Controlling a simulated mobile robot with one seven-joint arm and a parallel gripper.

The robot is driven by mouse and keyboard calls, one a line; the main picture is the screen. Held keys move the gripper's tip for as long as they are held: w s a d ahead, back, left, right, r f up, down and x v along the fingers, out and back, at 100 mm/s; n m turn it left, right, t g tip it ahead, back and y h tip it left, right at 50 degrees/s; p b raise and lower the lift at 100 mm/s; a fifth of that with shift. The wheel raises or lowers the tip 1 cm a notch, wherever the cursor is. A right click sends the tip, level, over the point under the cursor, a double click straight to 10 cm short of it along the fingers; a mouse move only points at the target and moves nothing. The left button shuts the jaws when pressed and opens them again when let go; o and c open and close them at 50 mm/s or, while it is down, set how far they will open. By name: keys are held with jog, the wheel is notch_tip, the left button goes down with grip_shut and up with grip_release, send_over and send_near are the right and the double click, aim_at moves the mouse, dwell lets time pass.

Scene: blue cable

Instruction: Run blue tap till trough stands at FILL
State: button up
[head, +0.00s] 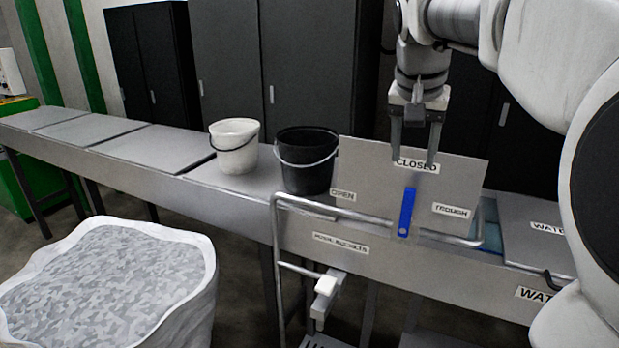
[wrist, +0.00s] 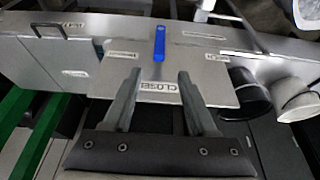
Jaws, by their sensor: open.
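The blue tap lever (head: 407,212) stands upright on the front of a grey panel (head: 370,172), below the CLOSED label (head: 417,166). An OPEN label (head: 343,194) is to its left and a TROUGH label (head: 452,210) to its right. My gripper (head: 414,161) is open and empty above the lever, near the panel's top edge. In the wrist view the blue lever (wrist: 158,42) lies beyond my open fingertips (wrist: 159,73), apart from them. The trough (head: 488,222) shows only as a bluish strip behind the panel. I cannot make out a FILL mark or the water level.
A black bucket (head: 307,162) and a white bucket (head: 235,146) stand on the grey bench (head: 150,150), left of the panel. A large white sack (head: 205,262) of grey flakes stands at lower left.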

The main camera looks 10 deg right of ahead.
aim_at(407, 210)
jog(key=b+x, duration=0.1)
jog(key=x, duration=1.6)
jog(key=shift+s+f, duration=0.15)
jog(key=shift+c, duration=0.3)
grip_shut()
dwell(0.5)
